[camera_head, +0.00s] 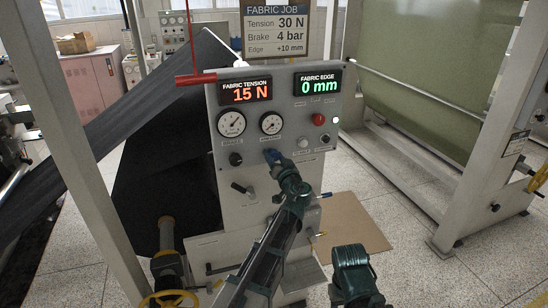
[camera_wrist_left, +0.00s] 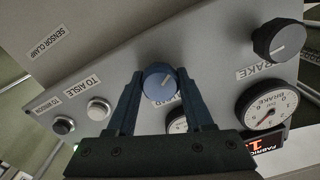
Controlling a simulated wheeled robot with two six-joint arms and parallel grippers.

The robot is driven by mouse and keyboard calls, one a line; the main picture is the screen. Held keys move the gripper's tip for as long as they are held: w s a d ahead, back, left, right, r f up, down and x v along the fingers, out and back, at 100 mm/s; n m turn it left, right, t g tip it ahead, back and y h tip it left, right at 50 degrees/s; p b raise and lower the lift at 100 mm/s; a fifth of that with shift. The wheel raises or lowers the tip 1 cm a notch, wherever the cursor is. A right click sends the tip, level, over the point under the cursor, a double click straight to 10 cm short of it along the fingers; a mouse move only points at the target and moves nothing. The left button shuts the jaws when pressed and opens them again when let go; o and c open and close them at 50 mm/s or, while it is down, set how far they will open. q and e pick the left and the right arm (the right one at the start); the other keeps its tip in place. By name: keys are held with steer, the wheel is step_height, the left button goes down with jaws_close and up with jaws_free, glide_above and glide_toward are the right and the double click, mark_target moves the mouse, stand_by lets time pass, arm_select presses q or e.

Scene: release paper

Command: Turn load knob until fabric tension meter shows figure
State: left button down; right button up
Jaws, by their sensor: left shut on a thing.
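The fabric tension meter (camera_head: 245,91) on the grey panel reads 15 N in orange. The job sign (camera_head: 275,30) above gives Tension 30 N, Brake 4 bar, Edge +10 mm. My left gripper (camera_head: 273,157) is at the blue load knob; the wrist view shows its two fingers (camera_wrist_left: 160,75) shut on the sides of this knob (camera_wrist_left: 160,84). The knob's white pointer line is tilted. The label below it is partly hidden by the fingers. Of my right arm only a dark green part shows at the bottom; its gripper is not in view.
The fabric edge meter (camera_head: 317,83) reads 0 mm. The black brake knob (camera_wrist_left: 277,40) and brake gauge (camera_wrist_left: 266,106) sit beside the load knob. Two buttons (camera_wrist_left: 98,109) are on the other side. A red button (camera_head: 318,119) is on the panel's right.

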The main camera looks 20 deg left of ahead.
arm_select(q)
steer(key=m, duration=0.5)
steer(key=shift+m, duration=0.3)
stand_by(0.4)
steer(key=shift+c, duration=1.4)
jaws_free()
steer(key=shift+d, duration=0.1)
steer(key=v, duration=1.3)
steer(key=shift+s+d, duration=0.2)
steer(key=shift+s, duration=0.15)
